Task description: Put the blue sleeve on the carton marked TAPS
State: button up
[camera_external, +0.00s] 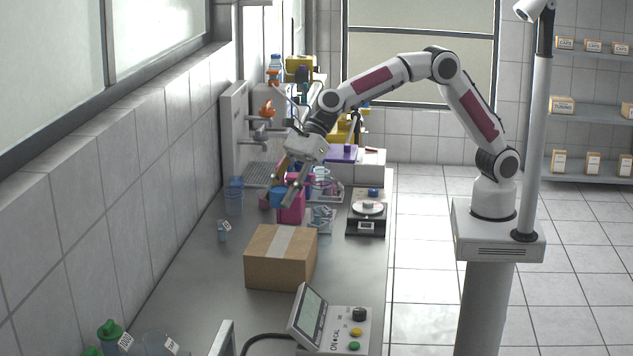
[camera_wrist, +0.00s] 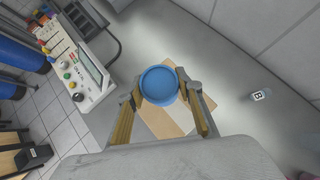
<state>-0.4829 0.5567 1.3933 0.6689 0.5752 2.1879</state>
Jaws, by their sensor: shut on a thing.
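The blue sleeve (camera_wrist: 159,85) shows in the wrist view as a round blue ring or cup shape between the fingers of my gripper (camera_wrist: 160,88). My gripper is shut on it. In the external view my gripper (camera_external: 291,192) is above the bench with the blue sleeve (camera_external: 278,198) at its tips, in the air behind the carton. A brown carton (camera_external: 265,262) with a pale tape strip sits on the bench in front. In the wrist view the carton (camera_wrist: 158,121) lies below the sleeve, partly hidden by it. No TAPS marking is readable on it.
A control panel (camera_external: 337,327) stands in front of the carton. A balance (camera_external: 366,226) is to its right, and a pink container (camera_external: 293,211) is behind it. A small labelled vial (camera_external: 222,231) stands to its left. Bare bench lies left of the carton.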

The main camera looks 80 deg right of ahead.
jog(key=shift+f, duration=3.05)
jog(key=shift+f, duration=0.15)
jog(key=shift+f, duration=1.75)
jog(key=shift+f, duration=0.1)
jog(key=o, duration=1)
jog(key=shift+o, duration=0.2)
jog(key=shift+s+d+r, duration=0.1)
jog(key=shift+d+r, duration=0.1)
jog(key=shift+r, duration=0.2)
jog(key=v, duration=1.1)
jog(key=shift+d, duration=0.2)
